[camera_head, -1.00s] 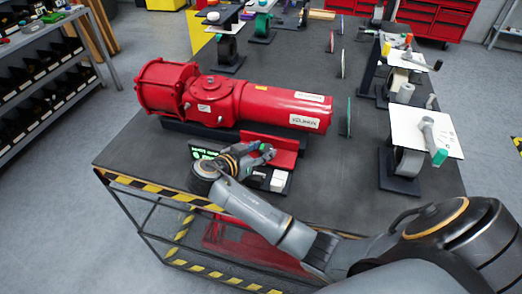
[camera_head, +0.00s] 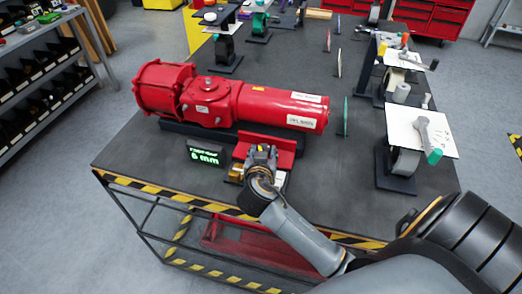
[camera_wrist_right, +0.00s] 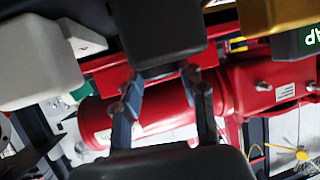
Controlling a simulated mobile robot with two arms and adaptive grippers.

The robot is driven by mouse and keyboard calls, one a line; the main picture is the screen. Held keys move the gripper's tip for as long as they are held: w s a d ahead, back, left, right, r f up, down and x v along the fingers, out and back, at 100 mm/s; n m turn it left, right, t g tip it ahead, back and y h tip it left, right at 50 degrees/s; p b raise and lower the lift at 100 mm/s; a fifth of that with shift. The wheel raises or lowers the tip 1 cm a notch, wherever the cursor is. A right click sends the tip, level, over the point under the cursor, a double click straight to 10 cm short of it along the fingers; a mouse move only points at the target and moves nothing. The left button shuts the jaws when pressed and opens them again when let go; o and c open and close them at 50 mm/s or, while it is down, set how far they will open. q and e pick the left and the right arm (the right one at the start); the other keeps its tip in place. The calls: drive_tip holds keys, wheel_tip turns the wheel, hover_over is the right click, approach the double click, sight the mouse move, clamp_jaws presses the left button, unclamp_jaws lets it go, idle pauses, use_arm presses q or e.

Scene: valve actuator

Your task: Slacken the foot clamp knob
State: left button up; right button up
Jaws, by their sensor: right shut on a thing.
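The red valve actuator (camera_head: 215,100) lies on the dark bench top, with a red bracket (camera_head: 285,147) in front of it. My right gripper (camera_head: 262,152) is over the small fixture in front of this bracket. In the wrist view its two fingers (camera_wrist_right: 163,98) close on a dark blocky part (camera_wrist_right: 160,35), which looks to be the foot clamp knob; its far side is hidden. A white block (camera_wrist_right: 35,62) is left of it and a gold block (camera_wrist_right: 275,14) right of it. In the head view the gripper covers the dark part. My left gripper is not in view.
A stand with a white plate (camera_head: 418,130) is at the right. The bench's striped front edge (camera_head: 180,196) runs below my arm. Bare bench lies at the left.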

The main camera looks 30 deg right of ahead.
drive_tip(key=n+y, duration=0.1)
drive_tip(key=n+t+y+p, duration=0.1)
drive_tip(key=shift+s+d+r+n+y, duration=0.1)
drive_tip(key=shift+s+d+n+y, duration=0.1)
drive_tip(key=shift+d+n+y, duration=0.15)
drive_tip(key=shift+d+n+t+y+p, duration=0.15)
drive_tip(key=shift+n+t+y+p, duration=0.55)
drive_tip(key=shift+n+y+p, duration=0.5)
drive_tip(key=shift+y, duration=0.35)
drive_tip(key=shift+f, duration=0.2)
drive_tip(key=o, duration=1.1)
drive_tip(key=shift+o, duration=0.2)
drive_tip(key=shift+r, duration=0.1)
